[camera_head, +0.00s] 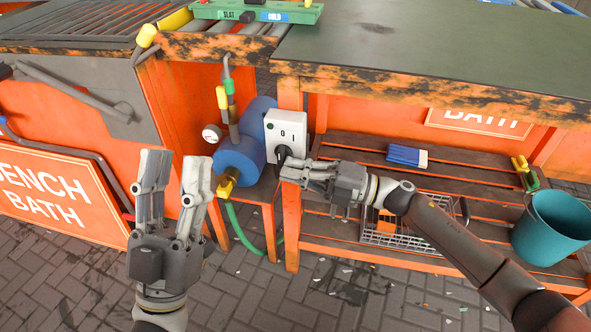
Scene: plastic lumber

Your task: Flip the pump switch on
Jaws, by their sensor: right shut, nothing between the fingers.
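The pump switch (286,128) is a white box marked 0 and I with a black rotary knob (282,153) low on its face. It is mounted beside the blue pump (240,157), on an orange frame. My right gripper (284,168) is shut, with its fingertips at the lower edge of the knob; whether they touch it I cannot tell. The fingertips hide part of the knob, and its exact setting is hard to read. My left gripper (176,172) is open and empty, pointing up in front of the orange bench, left of the pump.
A pressure gauge (211,133) and a yellow-handled valve (227,183) sit by the pump. A green hose (240,232) hangs below. The slatted shelf (350,150) holds a wire basket (379,232), a blue brush (406,155) and a teal bucket (553,228). The worktop edge overhangs the shelf.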

